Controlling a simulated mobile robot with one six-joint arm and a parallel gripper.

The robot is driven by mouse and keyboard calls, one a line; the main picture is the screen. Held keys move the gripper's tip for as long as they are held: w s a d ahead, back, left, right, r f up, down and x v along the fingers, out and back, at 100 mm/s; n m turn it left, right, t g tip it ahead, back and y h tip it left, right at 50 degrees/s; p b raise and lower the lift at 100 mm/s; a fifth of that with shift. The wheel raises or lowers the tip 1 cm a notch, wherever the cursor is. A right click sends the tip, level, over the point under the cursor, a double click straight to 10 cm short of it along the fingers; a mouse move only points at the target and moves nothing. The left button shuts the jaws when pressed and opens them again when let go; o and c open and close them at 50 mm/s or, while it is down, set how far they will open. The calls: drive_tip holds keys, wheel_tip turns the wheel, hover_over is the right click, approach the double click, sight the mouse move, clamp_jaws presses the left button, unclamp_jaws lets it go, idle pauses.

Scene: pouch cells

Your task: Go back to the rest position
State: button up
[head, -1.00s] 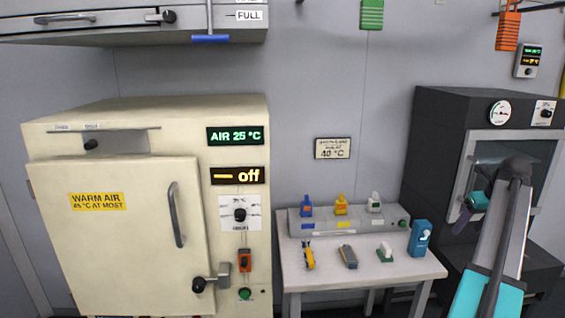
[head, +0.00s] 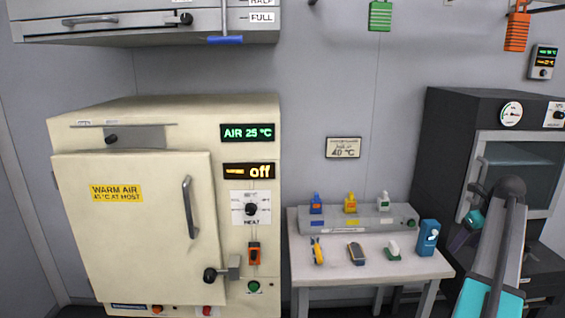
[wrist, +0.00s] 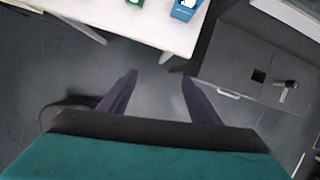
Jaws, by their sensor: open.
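My gripper (wrist: 160,92) is open and empty in the wrist view, its two dark fingers apart over the grey floor. The white table's edge and the dark cabinet lie beyond the fingers. In the head view my arm rises at the lower right, in front of the dark cabinet (head: 435,150). The gripper (head: 462,236) shows there only in part beside the arm, near the cabinet's left edge and right of the table, touching nothing that I can make out.
A white table (head: 310,268) carries a grey rack (head: 340,220), several small items and a blue box (head: 428,238). A cream warm-air oven (head: 135,240) stands shut at left, its display reading off. A grey hood (head: 150,20) hangs above it. Floor between table and cabinet is free.

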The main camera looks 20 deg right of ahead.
drive_tip(key=w+a+f+n+g+y, duration=0.1)
drive_tip(key=w+a+f+n, duration=0.45)
drive_tip(key=a+f, duration=0.5)
drive_tip(key=w+a+f+n+g+y, duration=0.25)
drive_tip(key=a+f+n, duration=0.95)
drive_tip(key=a+f, duration=1.35)
drive_tip(key=s+a+f+n+g, duration=0.2)
drive_tip(key=s+a+f+n, duration=0.3)
drive_tip(key=a, duration=0.4)
drive_tip(key=s+a+f+n+g, duration=0.1)
drive_tip(key=s+a+f+n, duration=0.3)
drive_tip(key=a+f, duration=0.35)
drive_tip(key=s+a+f+n+g+h, duration=0.1)
drive_tip(key=s+a+f+n, duration=0.2)
drive_tip(key=s, duration=0.6)
drive_tip(key=s+a+f+n+g+h, duration=0.1)
drive_tip(key=s+a+f+n+g, duration=0.1)
drive_tip(key=s+a+n, duration=0.6)
drive_tip(key=shift+s+a+f+h, duration=0.35)
drive_tip(key=shift+a+f, duration=0.35)
drive_tip(key=shift+f, duration=0.15)
drive_tip(key=shift+d, duration=0.1)
